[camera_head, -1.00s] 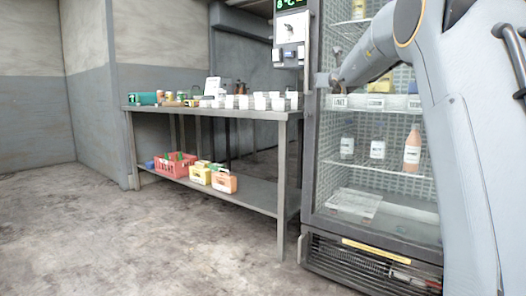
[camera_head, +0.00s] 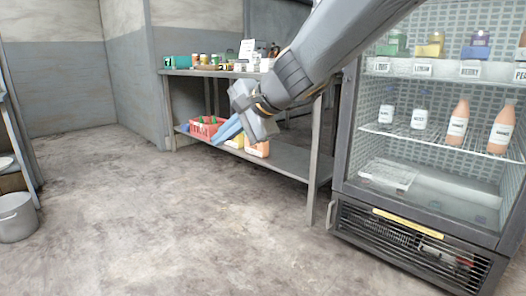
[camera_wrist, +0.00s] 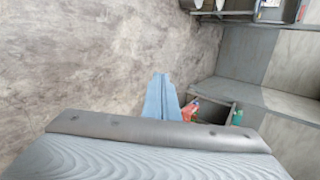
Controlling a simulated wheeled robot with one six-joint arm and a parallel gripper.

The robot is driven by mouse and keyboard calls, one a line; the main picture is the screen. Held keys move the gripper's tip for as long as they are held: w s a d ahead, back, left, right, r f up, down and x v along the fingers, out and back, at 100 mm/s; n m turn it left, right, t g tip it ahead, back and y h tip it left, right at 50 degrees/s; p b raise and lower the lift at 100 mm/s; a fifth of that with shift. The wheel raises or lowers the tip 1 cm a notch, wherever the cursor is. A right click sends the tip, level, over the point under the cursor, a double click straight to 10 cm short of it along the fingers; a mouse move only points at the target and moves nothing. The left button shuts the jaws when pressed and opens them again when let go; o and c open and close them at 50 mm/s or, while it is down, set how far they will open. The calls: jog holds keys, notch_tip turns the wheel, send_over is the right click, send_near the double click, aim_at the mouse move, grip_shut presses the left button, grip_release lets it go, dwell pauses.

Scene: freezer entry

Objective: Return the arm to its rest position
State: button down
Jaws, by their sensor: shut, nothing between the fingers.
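My arm reaches in from the top right of the head view, in front of the fridge edge and the steel table. My gripper (camera_head: 218,139) hangs at its end, blue fingers together and empty, pointing down and left. From the head camera it overlaps the table's lower shelf; I cannot tell the exact gap. In the wrist view the closed blue fingers (camera_wrist: 161,78) point ahead over the floor, with nothing between them. The grey wrist housing fills the bottom of that view.
A steel table (camera_head: 290,165) holds a red basket (camera_head: 207,126) and cartons on its lower shelf. A fridge (camera_head: 345,150) with labelled bottles and jars stands at the right. A grey bucket (camera_head: 14,218) is at the far left. The floor (camera_head: 150,230) between is open.

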jog(key=s+f+n+g+h, duration=0.1)
jog(key=s+f+n+g, duration=0.15)
jog(key=s+f, duration=0.4)
jog(key=s+f+n+g+h, duration=0.1)
jog(key=s+f+n+g, duration=0.2)
jog(key=s, duration=0.7)
jog(key=s+d+f+n+h, duration=0.2)
jog(key=s+d+f+n, duration=0.25)
jog(key=s, duration=0.25)
jog(key=s+d+f+n+h, duration=0.3)
jog(key=s+d+f+n, duration=0.15)
jog(key=s, duration=0.35)
jog(key=d+r+m+p, duration=0.2)
jog(key=d+r+p, duration=0.8)
jog(key=p, duration=0.7)
jog(key=d+r+m+h+p, duration=0.1)
jog(key=d+r+m+p, duration=0.2)
jog(key=d+r+p, duration=0.7)
notch_tip(320, 180, up, 6)
jog(key=p, duration=0.7)
jog(key=shift+r+m+g+h, duration=0.25)
jog(key=shift+m+g+h, duration=0.05)
jog(key=shift+m+g, duration=0.05)
